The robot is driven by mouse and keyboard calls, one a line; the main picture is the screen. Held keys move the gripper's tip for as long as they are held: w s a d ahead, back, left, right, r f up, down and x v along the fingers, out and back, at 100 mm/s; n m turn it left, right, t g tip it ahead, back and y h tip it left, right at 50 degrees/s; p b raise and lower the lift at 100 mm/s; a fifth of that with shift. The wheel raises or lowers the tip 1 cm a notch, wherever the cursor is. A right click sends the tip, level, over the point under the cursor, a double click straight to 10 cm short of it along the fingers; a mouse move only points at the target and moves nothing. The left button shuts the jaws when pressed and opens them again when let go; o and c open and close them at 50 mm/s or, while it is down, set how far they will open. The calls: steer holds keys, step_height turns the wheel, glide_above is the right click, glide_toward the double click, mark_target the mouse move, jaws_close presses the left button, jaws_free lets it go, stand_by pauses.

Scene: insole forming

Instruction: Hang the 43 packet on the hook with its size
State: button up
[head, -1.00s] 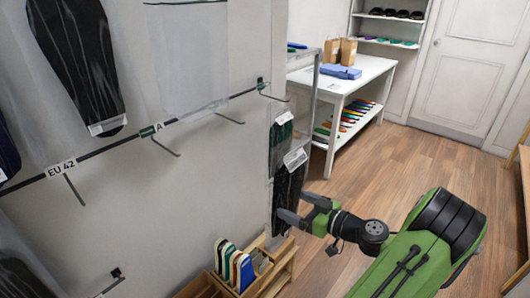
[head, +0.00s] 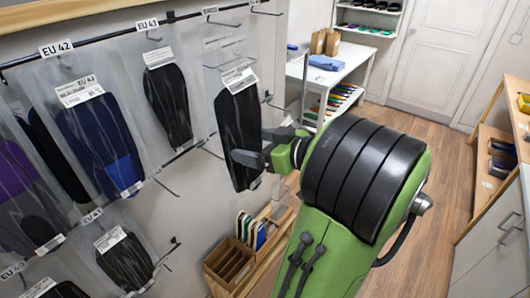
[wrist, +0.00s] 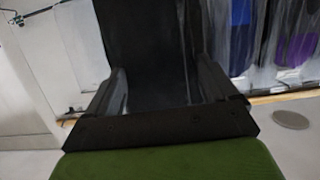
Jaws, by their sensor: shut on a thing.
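My gripper (head: 262,148) is shut on a clear packet with a black insole (head: 238,135) and a white label on top. It holds the packet upright in front of the wall rack, right of the hanging packets. I cannot read the size on its label. In the wrist view the dark packet (wrist: 150,50) fills the space between the fingers (wrist: 162,88). The EU 43 tag (head: 147,25) marks a hook on the upper bar. A packet with a black insole (head: 168,105) hangs below that tag.
A packet with a blue insole (head: 98,140) hangs under the EU 42 tag (head: 56,48). Other packets hang lower left. Several bare hooks stick out, one upper right (head: 222,23). A wooden box with insoles (head: 235,258) stands below.

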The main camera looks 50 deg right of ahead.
mark_target(250, 141)
steer(key=shift+s+a+r, duration=0.1)
steer(key=shift+a+r, duration=0.3)
steer(key=shift+r, duration=0.25)
steer(key=w+d+f+b, duration=0.1)
steer(key=b, duration=0.2)
steer(key=shift+w+f, duration=0.15)
steer(key=shift+w+f+b, duration=0.1)
steer(key=shift+w+b, duration=0.2)
steer(key=shift+b, duration=0.3)
steer(key=shift+w+a+b, duration=0.25)
steer(key=shift+w+b, duration=0.1)
steer(key=shift+b, duration=0.3)
steer(key=shift+w+a+r+b, duration=0.15)
steer(key=shift+w+r+b, duration=0.15)
steer(key=w, duration=0.1)
steer(key=w+p, duration=0.1)
steer(key=w, duration=0.1)
steer(key=w+p, duration=0.1)
steer(key=w, duration=0.1)
steer(key=shift+r, duration=0.25)
